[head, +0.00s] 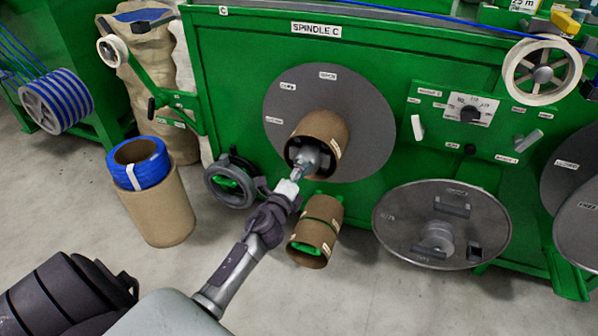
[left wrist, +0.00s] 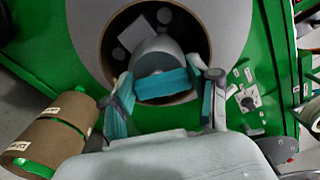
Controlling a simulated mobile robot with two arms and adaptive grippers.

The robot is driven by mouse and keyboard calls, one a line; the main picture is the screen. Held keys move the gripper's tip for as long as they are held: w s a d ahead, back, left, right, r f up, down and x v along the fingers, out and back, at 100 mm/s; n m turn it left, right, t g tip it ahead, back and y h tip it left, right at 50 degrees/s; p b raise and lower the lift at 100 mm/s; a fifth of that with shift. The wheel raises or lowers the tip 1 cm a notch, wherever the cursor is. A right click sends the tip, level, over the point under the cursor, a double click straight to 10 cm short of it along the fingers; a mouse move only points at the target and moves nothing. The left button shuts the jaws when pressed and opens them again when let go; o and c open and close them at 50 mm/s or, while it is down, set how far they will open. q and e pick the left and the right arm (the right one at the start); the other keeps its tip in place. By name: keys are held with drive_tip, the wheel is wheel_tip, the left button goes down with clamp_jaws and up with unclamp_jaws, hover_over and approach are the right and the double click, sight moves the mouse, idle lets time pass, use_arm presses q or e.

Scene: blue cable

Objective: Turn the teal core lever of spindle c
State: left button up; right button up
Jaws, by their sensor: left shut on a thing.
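Spindle C carries a grey disc (head: 368,128) on the green machine, under a "SPINDLE C" label (head: 316,30). A brown cardboard core (head: 326,130) sticks out from the disc's middle. In the left wrist view, the teal core lever (left wrist: 162,84) lies across the front of a grey hub (left wrist: 157,58) inside the core. My left gripper (left wrist: 163,98) has one finger at each end of the lever and is shut on it. In the head view my left gripper (head: 297,176) reaches into the core's mouth and hides the lever. My right gripper is not in view.
Loose brown cores (head: 318,228) sit below the spindle. A round grey plate (head: 441,222) leans at the right, below a control panel (head: 470,112). A blue cable coil (head: 138,164) sits on a cardboard tube (head: 158,208) at left.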

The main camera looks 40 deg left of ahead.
use_arm(q)
drive_tip(key=shift+a+f+n, duration=0.1)
drive_tip(key=shift+f+n, duration=0.05)
drive_tip(key=shift+n, duration=0.9)
drive_tip(key=shift+f+n, duration=0.1)
drive_tip(key=shift+n, duration=0.95)
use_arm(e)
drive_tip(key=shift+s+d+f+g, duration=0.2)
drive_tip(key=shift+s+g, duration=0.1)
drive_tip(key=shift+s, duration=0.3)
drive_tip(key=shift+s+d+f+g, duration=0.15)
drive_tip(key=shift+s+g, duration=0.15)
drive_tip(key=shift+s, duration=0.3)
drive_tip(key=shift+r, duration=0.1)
use_arm(q)
drive_tip(key=o, duration=1.2)
drive_tip(key=shift+c, duration=0.2)
drive_tip(key=shift+s, duration=0.15)
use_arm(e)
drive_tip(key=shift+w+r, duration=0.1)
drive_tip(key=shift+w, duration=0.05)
use_arm(q)
drive_tip(key=v, duration=1.1)
drive_tip(key=shift+s, duration=0.4)
